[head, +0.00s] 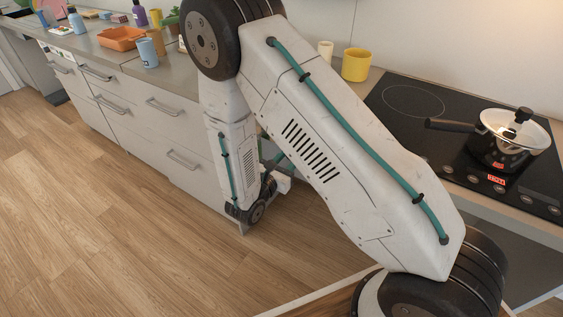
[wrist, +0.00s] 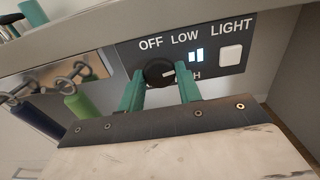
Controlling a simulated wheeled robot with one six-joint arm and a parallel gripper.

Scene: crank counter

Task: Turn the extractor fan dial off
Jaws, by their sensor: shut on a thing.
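The extractor fan dial (wrist: 156,73) is a round black knob on a dark panel in the wrist view. Its white mark points to the right. OFF is printed above it to the left, LOW above it to the right. A label below right, ending in H, is partly hidden by a finger. My gripper (wrist: 160,74) has its two teal fingers on either side of the dial, shut on it. Two light bars (wrist: 196,55) are lit beside the dial. In the head view my arm hides the dial.
A white square button (wrist: 230,55) under LIGHT sits right of the dial. Hooks with a green-handled (wrist: 79,103) and a blue-handled thing hang at the left. A pot (head: 498,150) stands on the hob (head: 400,122), whose display reads HOT. The floor left of my arm is clear.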

